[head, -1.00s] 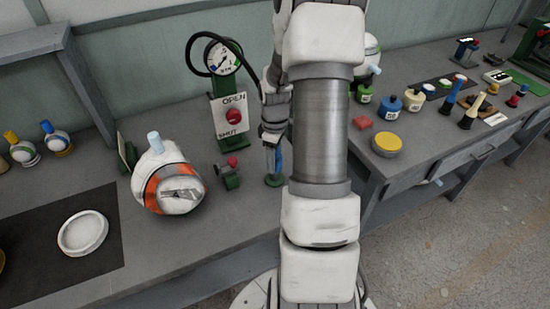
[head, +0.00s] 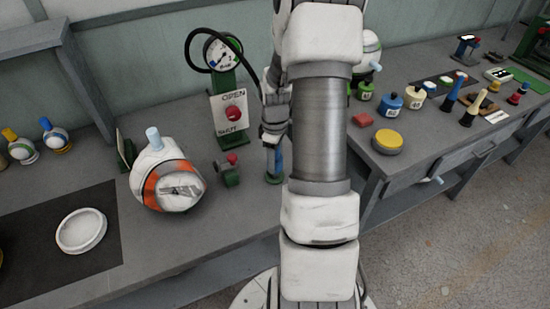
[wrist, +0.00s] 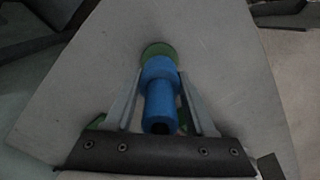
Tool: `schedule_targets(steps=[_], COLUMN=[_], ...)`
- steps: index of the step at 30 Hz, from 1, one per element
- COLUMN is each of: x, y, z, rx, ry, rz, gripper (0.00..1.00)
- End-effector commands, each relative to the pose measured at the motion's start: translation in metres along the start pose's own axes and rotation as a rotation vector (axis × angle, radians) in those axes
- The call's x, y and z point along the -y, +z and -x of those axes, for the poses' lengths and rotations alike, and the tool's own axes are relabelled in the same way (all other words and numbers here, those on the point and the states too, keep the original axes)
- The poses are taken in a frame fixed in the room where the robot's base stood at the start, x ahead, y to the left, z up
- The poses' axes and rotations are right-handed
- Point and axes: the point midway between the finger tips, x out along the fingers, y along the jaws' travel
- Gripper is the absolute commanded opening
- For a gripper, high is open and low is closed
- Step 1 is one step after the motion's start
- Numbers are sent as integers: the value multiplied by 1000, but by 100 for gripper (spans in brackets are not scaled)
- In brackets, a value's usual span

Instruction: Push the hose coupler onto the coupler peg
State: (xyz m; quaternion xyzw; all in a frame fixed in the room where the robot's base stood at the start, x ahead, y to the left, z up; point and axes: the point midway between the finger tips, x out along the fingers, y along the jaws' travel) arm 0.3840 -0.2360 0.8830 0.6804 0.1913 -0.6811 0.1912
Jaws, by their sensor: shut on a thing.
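The blue hose coupler (wrist: 160,95) is between the two fingers of my gripper (wrist: 161,74) in the wrist view. My gripper is shut on it. Beyond the coupler's far end is the round green base of the coupler peg (wrist: 158,47), in line with it. The peg's shaft is hidden, so I cannot tell how far the coupler is over it. In the head view my gripper (head: 273,150) points down over the green base (head: 273,179), with a strip of the blue coupler (head: 279,160) showing, partly hidden by my arm.
A black hose (head: 192,50) loops from the gauge (head: 222,53) towards my gripper. A small green valve with a red knob (head: 229,171) stands just left of the peg. A white and orange round vessel (head: 168,182) is further left. A red block (head: 362,120) lies right of my arm.

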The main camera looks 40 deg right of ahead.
Motion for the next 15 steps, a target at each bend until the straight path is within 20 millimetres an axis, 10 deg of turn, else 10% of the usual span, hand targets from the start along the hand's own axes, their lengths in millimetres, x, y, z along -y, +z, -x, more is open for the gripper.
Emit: schedule_targets(steps=[15], x=[0], y=[0], z=[-14], rx=[0], ry=[1], rz=[0], gripper=[0])
